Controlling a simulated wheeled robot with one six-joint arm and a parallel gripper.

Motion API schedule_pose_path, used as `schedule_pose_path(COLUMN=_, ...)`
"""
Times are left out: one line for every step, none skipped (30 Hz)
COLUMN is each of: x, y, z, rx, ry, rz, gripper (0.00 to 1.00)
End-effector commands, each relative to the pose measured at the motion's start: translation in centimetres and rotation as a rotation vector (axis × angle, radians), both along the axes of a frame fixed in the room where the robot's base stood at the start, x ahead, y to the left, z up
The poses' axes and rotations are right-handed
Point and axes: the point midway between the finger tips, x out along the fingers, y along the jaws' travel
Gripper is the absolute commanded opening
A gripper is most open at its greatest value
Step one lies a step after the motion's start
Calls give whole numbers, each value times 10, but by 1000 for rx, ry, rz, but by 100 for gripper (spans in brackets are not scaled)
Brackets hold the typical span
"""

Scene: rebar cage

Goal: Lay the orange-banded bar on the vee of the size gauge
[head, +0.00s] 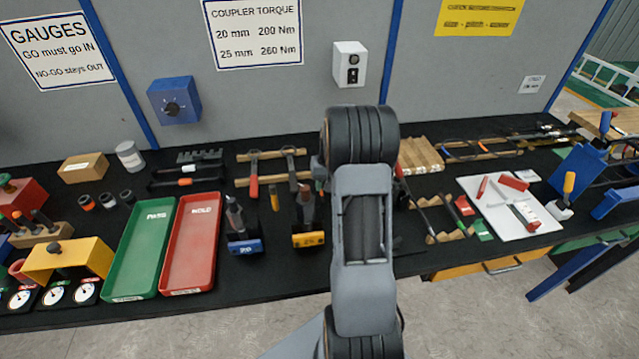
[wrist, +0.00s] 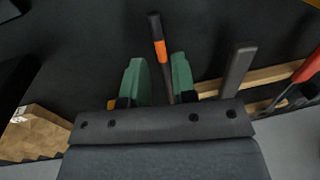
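The orange-banded bar (wrist: 160,51) is a thin dark bar in the wrist view. It stands out from between the two green fingers of my gripper (wrist: 158,85). The fingers are apart, with a gap on the bar's left; its right side lies close to the right finger, and I cannot tell if they touch. Its lower end is hidden behind my gripper's body. I cannot tell for sure which thing is the size gauge; a yellow bracket (head: 68,258) stands among dials at the left.
Green (head: 140,250) and red (head: 192,245) trays lie left of centre. Blue (head: 245,246) and yellow (head: 308,239) tool bases stand near the front edge. A wooden rail (wrist: 255,78) and a grey bar (wrist: 238,70) lie close to the right finger. A white board (head: 510,210) lies right.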

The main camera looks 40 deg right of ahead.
Motion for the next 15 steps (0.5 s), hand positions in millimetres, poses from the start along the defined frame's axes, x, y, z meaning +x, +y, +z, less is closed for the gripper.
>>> schedule_pose_path(x=0, y=2, z=-5, rx=2, ry=4, rz=1, gripper=25)
schedule_pose_path(x=1, y=2, z=-10, rx=2, ry=3, rz=2, gripper=25)
schedule_pose_path(x=1, y=3, z=-15, rx=2, ry=3, rz=2, gripper=25)
schedule_pose_path(x=1, y=3, z=-17, rx=2, ry=3, rz=2, gripper=25)
schedule_pose_path(x=1, y=3, z=-20, rx=1, ry=3, rz=1, gripper=25)
schedule_pose_path(x=2, y=4, z=-22, rx=1, ry=2, rz=1, gripper=25)
schedule_pose_path(x=2, y=4, z=-24, rx=1, ry=2, rz=1, gripper=25)
schedule_pose_path(x=2, y=4, z=-25, rx=1, ry=2, rz=1, gripper=25)
schedule_pose_path(x=2, y=4, z=-26, rx=1, ry=2, rz=1, gripper=25)
schedule_pose_path(x=2, y=4, z=-27, rx=1, ry=2, rz=1, gripper=25)
schedule_pose_path(x=2, y=4, z=-27, rx=0, ry=1, rz=1, gripper=25)
schedule_pose_path(x=2, y=4, z=-27, rx=0, ry=1, rz=1, gripper=25)
schedule_pose_path(x=2, y=4, z=-27, rx=0, ry=1, rz=1, gripper=25)
schedule_pose_path(x=2, y=4, z=-27, rx=0, ry=1, rz=1, gripper=25)
schedule_pose_path(x=2, y=4, z=-27, rx=0, ry=1, rz=1, gripper=25)
